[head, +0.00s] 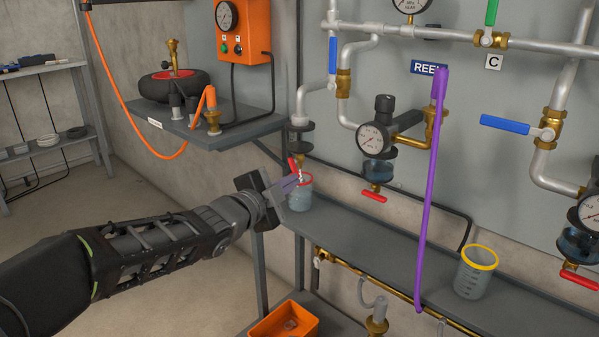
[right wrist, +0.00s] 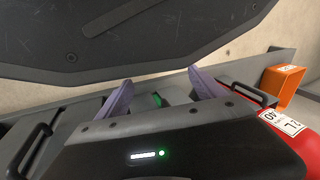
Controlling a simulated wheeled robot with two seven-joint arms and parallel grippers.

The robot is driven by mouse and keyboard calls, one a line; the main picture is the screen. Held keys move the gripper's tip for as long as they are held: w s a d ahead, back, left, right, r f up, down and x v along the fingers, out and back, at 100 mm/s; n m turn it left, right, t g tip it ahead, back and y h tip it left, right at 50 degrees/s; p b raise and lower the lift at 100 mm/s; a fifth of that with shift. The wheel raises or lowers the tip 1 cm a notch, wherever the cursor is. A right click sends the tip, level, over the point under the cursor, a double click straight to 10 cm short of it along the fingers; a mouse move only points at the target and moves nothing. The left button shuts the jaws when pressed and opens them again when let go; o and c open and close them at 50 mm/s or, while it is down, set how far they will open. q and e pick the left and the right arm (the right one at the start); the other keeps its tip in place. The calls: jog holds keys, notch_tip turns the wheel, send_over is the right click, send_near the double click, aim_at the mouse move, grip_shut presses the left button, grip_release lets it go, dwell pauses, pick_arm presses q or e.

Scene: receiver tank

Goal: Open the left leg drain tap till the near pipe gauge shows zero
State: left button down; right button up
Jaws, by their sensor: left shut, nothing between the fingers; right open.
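The left leg drain tap (head: 294,166) has a red handle, seen upright and slanted, at the foot of the left pipe leg. A clear cup with a red rim (head: 302,194) stands below it on the grey shelf. My left gripper (head: 296,181) is shut and empty, its purple fingertips at the cup's rim just below the tap handle; I cannot tell whether they touch. Which gauge is the near pipe gauge is not clear; one gauge (head: 373,138) sits on the middle unit, its reading too small to tell. My right gripper (right wrist: 158,92) is open and empty in the right wrist view.
A purple hose (head: 431,190) hangs in front of the panel. A yellow-rimmed cup (head: 477,272) stands on the shelf at right. A red tap (head: 374,196) juts out under the middle unit. An orange box (head: 285,322) sits low in front. The side shelf (head: 215,128) holds a wheel.

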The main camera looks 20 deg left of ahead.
pick_arm(q)
jog(key=s, duration=0.3)
jog(key=shift+a+r, duration=0.1)
jog(key=shift+a, duration=0.1)
dwell(2.0)
jog(key=c, duration=1.8)
grip_release()
jog(key=w+a+f+m+y+b, duration=0.1)
jog(key=w+a+f+m, duration=0.15)
jog(key=a, duration=0.35)
jog(key=w+a+f+m+b, duration=0.1)
jog(key=w+a+f+m, duration=0.15)
jog(key=a+f, duration=0.2)
notch_tip(320, 180, up, 5)
jog(key=d+m+h, duration=0.2)
jog(key=m+h, duration=0.2)
jog(key=m, duration=1.2)
jog(key=shift+d+r+t+h, duration=0.2)
jog(key=shift+d+t+h, duration=0.1)
jog(key=shift+d+h, duration=0.1)
